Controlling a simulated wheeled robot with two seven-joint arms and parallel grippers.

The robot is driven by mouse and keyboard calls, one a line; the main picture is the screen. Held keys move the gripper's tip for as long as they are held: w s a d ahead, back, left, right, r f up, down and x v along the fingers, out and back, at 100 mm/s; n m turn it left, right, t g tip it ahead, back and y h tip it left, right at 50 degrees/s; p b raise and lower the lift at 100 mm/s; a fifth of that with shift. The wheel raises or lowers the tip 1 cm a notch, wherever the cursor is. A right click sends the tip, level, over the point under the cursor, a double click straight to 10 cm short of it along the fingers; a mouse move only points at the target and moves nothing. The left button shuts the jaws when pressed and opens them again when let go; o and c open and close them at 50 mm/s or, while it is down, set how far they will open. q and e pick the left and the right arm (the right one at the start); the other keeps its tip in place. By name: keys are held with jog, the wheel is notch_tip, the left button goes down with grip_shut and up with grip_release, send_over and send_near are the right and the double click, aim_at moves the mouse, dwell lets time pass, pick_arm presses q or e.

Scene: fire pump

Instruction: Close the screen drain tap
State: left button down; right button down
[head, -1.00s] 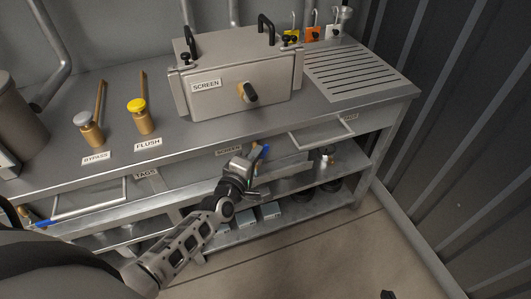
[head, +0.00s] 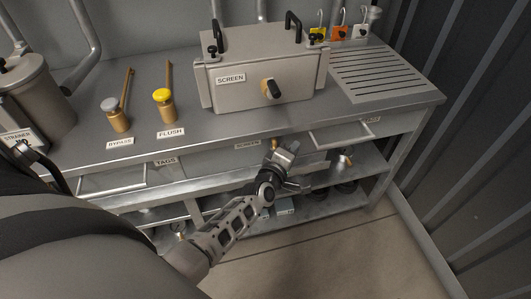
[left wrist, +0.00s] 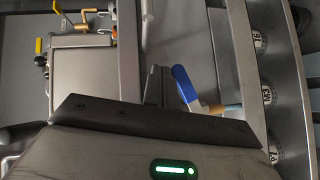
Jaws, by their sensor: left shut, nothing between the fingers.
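The screen drain tap is under the bench's front edge, near a SCREEN label (head: 247,143). In the left wrist view its blue lever (left wrist: 186,88) stands tilted on a brass stem (left wrist: 226,109). In the head view only a bit of brass (head: 275,143) shows behind my gripper, and the lever is hidden. My left gripper (head: 292,148) is shut and empty in front of the bench edge. In the left wrist view its dark fingertips (left wrist: 158,72) are together, just left of the blue lever; I cannot tell whether they touch it. My right gripper is not in view.
The grey SCREEN box (head: 262,75) stands on the bench, with BYPASS (head: 118,118) and FLUSH (head: 164,108) valves to its left. An open-looking drawer handle (head: 345,135) sticks out right of my gripper. A lower shelf (head: 335,175) lies below.

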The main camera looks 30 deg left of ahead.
pick_arm(q)
jog(key=s+d+r+p, duration=0.1)
jog(key=s+r+p, duration=0.1)
jog(key=s, duration=1.3)
jog(key=shift+d+r, duration=0.2)
jog(key=shift+r, duration=0.05)
jog(key=s+d+f+m+g+h, duration=0.1)
jog(key=s+d+m+g+h, duration=0.1)
jog(key=m, duration=0.7)
jog(key=s+d+f+m+g+h, duration=0.1)
jog(key=s+d+m, duration=0.4)
jog(key=m, duration=0.5)
jog(key=s+g+h, duration=0.1)
jog(key=s+g, duration=0.1)
jog(key=shift+s+g, duration=0.3)
jog(key=shift+g, duration=0.1)
